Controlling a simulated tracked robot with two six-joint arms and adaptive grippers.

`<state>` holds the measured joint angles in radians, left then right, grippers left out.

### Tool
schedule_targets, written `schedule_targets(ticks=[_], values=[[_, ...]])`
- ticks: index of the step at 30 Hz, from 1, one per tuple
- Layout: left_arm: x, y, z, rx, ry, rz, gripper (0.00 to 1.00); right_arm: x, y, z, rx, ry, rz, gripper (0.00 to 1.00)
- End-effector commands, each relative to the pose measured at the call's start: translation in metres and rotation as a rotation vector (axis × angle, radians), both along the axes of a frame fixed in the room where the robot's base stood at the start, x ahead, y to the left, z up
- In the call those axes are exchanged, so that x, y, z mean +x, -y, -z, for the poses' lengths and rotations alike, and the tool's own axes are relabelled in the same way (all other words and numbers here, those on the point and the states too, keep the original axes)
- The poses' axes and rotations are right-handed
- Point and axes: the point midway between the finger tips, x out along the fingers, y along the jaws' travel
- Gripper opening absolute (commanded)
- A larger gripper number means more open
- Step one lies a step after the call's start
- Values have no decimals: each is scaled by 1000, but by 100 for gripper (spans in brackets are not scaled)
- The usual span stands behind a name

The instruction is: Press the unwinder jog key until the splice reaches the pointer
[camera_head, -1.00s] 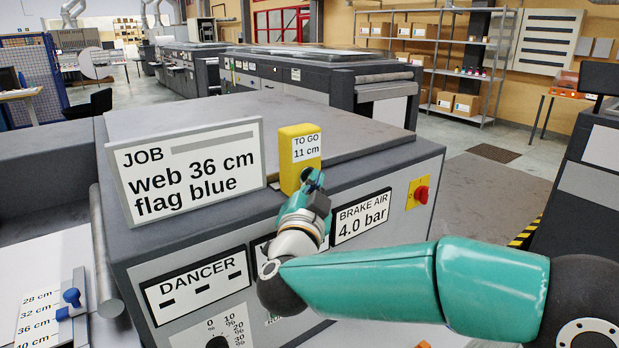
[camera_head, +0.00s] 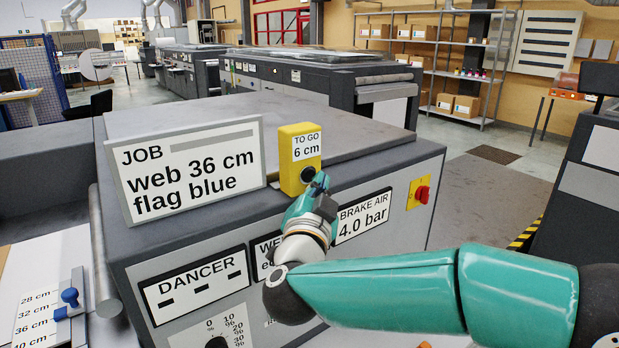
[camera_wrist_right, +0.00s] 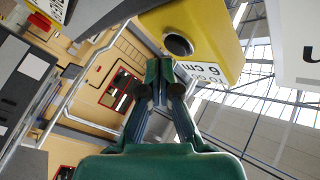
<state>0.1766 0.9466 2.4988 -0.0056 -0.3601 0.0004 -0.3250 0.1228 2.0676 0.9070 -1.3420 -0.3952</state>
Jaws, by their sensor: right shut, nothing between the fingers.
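The yellow jog key box (camera_head: 291,172) stands on the front edge of the grey machine top. Its display (camera_head: 307,147) reads TO GO 6 cm. The round black key (camera_head: 308,174) is on its front face; in the right wrist view the key (camera_wrist_right: 178,44) shows uncovered. My right gripper (camera_head: 319,182) is shut and empty, its tips just in front of and slightly below the key. In the right wrist view the fingertips (camera_wrist_right: 160,76) look apart from the key. My left gripper is not in view. I cannot make out the splice or pointer.
A job board (camera_head: 190,168) reading web 36 cm, flag blue stands left of the box. The front panel carries a dancer plate (camera_head: 196,285), a brake air plate (camera_head: 363,215) reading 4.0 bar, and a red switch (camera_head: 422,194). A blue-knobbed scale (camera_head: 69,298) is lower left.

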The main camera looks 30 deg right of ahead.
Motion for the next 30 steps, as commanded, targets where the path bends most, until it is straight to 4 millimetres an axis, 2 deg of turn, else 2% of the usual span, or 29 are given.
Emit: schedule_targets(ticks=[5, 21, 30], values=[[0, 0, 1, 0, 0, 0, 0, -3, 0, 0, 0, 1, 0, 0], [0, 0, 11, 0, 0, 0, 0, -48, 4, 0, 1, 1, 0, 0], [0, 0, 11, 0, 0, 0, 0, -50, 4, 0, 0, 0, 1, 0]])
